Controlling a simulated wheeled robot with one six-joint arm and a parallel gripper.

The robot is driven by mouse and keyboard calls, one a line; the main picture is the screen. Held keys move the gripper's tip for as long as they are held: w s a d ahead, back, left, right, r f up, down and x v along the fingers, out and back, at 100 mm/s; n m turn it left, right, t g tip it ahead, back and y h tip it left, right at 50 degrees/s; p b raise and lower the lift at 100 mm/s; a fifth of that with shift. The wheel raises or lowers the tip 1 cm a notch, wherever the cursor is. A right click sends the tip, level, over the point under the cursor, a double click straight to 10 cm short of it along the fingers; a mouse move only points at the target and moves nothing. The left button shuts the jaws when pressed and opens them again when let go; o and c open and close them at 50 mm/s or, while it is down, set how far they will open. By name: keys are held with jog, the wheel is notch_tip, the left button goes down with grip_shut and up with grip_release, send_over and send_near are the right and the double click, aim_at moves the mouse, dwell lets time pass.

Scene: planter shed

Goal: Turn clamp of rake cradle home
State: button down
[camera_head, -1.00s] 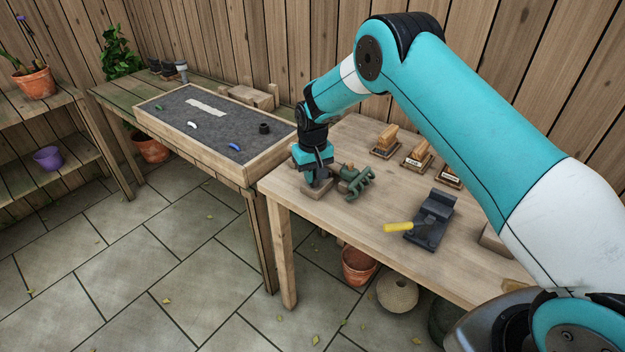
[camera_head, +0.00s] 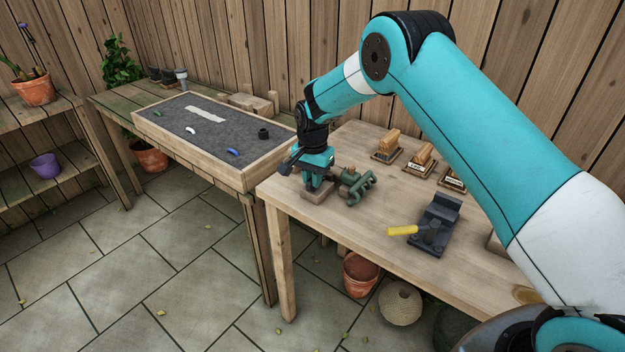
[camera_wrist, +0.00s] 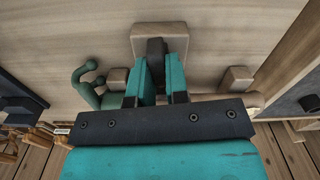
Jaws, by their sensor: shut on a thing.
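My gripper (camera_wrist: 158,78) points down over the near left part of the wooden table and is shut on a dark clamp piece (camera_wrist: 156,48). The clamp stands at a pale wooden block (camera_wrist: 175,32), which also shows under my gripper in the head view (camera_head: 318,193). A green rake head (camera_head: 357,184) with curved tines lies just right of my gripper; one tine (camera_wrist: 88,84) shows in the wrist view. Small wooden blocks stand left (camera_wrist: 117,78) and right (camera_wrist: 236,78) of my fingers. My gripper hides much of the clamp in the head view.
Several brushes on wooden bases (camera_head: 418,160) stand behind. A grey-lined tray (camera_head: 215,120) with small coloured items is at left.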

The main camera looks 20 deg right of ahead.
jog(key=shift+w+m, duration=0.1)
jog(key=shift+m, duration=0.7)
jog(key=c, duration=1.1)
grip_release()
jog(key=shift+r, duration=0.1)
notch_tip(320, 180, up, 17)
jog(key=shift+r+b, duration=0.15)
jog(key=shift+b, duration=1)
